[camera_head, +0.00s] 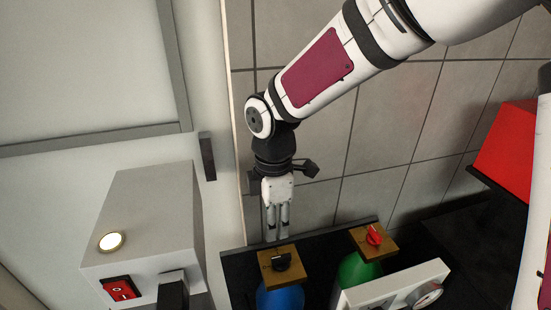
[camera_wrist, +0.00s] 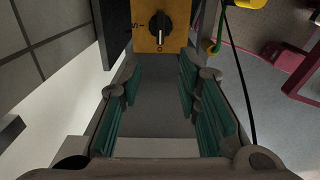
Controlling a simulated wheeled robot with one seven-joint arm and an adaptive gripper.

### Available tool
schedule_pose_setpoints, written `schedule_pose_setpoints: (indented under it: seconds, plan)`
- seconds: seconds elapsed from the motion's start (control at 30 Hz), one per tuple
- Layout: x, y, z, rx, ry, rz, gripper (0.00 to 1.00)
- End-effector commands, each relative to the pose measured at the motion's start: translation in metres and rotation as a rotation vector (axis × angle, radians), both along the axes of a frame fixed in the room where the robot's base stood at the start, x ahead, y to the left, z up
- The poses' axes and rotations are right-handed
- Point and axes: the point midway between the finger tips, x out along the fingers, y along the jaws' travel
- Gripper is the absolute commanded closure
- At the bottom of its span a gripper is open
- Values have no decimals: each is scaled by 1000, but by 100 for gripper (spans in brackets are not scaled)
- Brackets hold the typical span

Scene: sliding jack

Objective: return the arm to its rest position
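My arm (camera_head: 322,68) reaches down from the upper right in the head view. My gripper (camera_head: 277,238) hangs at its end with the fingers pointing down. In the wrist view the two green-padded fingers of my gripper (camera_wrist: 164,88) stand well apart, with nothing between them. Just past the fingertips is a wooden-yellow block with a black knob (camera_wrist: 157,25). In the head view this black knob (camera_head: 281,262) lies just below the fingertips. I cannot tell from the head view whether the fingers touch the block.
A block with a red knob (camera_head: 374,235) stands to the right, above a green bottle (camera_head: 358,270). A blue bottle (camera_head: 280,296) is under the black knob. A grey box (camera_head: 150,220) with a red switch (camera_head: 121,289) stands left. A red box (camera_head: 508,145) is at right.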

Motion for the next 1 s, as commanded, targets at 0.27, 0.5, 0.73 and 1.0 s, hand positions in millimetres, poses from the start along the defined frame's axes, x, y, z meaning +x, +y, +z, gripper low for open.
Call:
schedule_pose_setpoints:
  seconds: [0.27,0.5,0.73,1.0]
  plan:
    - [-8,-40,33,-42,-78,-241,69]
    - [-40,-106,88,-34,-209,-717,69]
    - [-87,-156,127,74,-306,-1176,69]
    - [-143,-192,147,292,-335,-1645,69]
